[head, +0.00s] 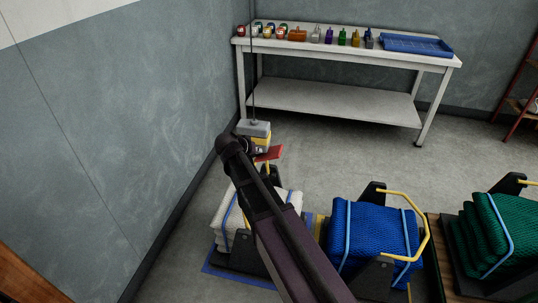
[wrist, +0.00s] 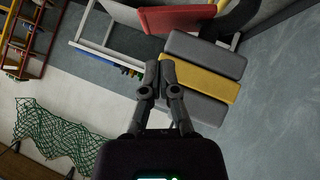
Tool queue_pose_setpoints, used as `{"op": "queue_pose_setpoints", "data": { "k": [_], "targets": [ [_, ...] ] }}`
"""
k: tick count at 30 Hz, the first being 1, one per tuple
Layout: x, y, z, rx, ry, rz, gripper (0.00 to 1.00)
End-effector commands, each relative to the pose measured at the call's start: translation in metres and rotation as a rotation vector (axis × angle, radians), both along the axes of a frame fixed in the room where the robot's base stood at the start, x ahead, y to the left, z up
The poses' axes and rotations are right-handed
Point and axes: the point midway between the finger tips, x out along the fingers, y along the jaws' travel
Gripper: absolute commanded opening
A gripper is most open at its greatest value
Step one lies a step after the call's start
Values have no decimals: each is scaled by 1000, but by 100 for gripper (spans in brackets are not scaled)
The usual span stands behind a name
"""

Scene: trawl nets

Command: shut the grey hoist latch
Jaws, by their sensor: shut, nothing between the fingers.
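A hoist block (head: 255,129) with grey and yellow bands hangs on a thin cable above the white net bundle. It also shows in the wrist view (wrist: 218,80), tilted, just right of my fingertips. A red plate (head: 269,154) sticks out at its lower side and shows at the top of the wrist view (wrist: 180,19). I cannot pick out the grey latch as a separate part from the grey of the block. My gripper (wrist: 160,64) is shut and empty, its tips close beside the block; I cannot tell whether they touch. My arm hides part of the block in the head view.
The white net bundle (head: 233,216) sits below the hoist. A blue net bundle (head: 365,236) and a green one (head: 496,230) stand to the right, with yellow bars. A white table (head: 340,55) with small items and a blue tray (head: 417,46) stands behind. A wall (head: 120,110) is close left.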

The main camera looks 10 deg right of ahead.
Motion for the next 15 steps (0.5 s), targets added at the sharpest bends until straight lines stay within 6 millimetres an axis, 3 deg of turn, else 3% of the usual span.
{"op": "queue_pose_setpoints", "data": {
  "k": [15],
  "targets": [
    [14,-14,-20,0,1,-1,0]
  ]
}}
